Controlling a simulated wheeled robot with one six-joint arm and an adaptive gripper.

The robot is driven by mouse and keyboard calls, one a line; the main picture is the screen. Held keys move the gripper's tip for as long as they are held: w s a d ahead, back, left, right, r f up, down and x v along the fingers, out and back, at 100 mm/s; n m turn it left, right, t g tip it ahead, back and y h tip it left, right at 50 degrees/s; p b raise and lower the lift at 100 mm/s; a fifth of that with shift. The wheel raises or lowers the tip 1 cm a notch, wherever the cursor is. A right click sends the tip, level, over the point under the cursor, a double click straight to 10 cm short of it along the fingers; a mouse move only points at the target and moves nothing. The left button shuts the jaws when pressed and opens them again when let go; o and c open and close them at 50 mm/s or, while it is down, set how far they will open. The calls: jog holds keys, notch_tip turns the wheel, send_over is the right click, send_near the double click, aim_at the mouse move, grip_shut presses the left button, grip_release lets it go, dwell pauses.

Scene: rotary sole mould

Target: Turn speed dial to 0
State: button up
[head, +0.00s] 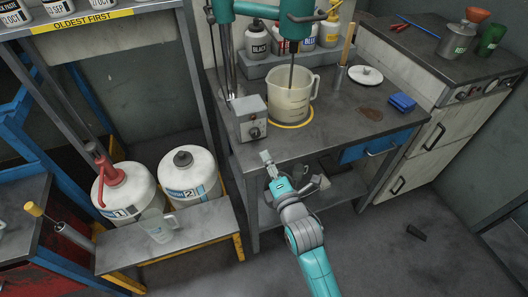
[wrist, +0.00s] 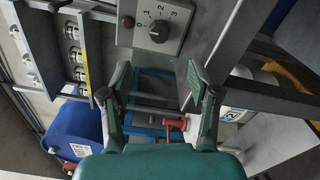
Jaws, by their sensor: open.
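The speed dial (head: 254,132) is a dark round knob on the front of a grey control box (head: 246,117) at the bench's front left edge. In the wrist view, the dial (wrist: 159,32) is at the top centre, with numbers up to 3 around it. A pale mark shows on the knob, but I cannot tell surely which number it points at. My gripper (wrist: 158,76) is open and empty, its two fingers apart below the dial in that view. In the head view, my gripper (head: 268,158) is near the bench's front edge, below and right of the box, apart from the dial.
A mixing jug (head: 289,100) with a stirrer shaft in it stands right behind the box. Two white drums (head: 190,178) stand at the left behind a low bench with a clear jug (head: 158,226). A small red button (wrist: 128,21) sits left of the dial. Floor at the right is mostly clear.

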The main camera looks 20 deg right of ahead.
jog(key=shift+s, duration=1)
jog(key=s+f+m+g, duration=0.1)
jog(key=s+f+m, duration=0.3)
jog(key=s, duration=0.6)
jog(key=s+f+m+g, duration=0.1)
jog(key=s+f+m, duration=0.2)
jog(key=s+m, duration=0.55)
jog(key=s+r+m, duration=0.2)
jog(key=s+m, duration=0.2)
jog(key=s, duration=0.7)
jog(key=s+r+m+g, duration=0.1)
jog(key=s+m, duration=0.3)
jog(key=s, duration=0.7)
jog(key=shift+r+m, duration=0.35)
jog(key=shift+r, duration=0.5)
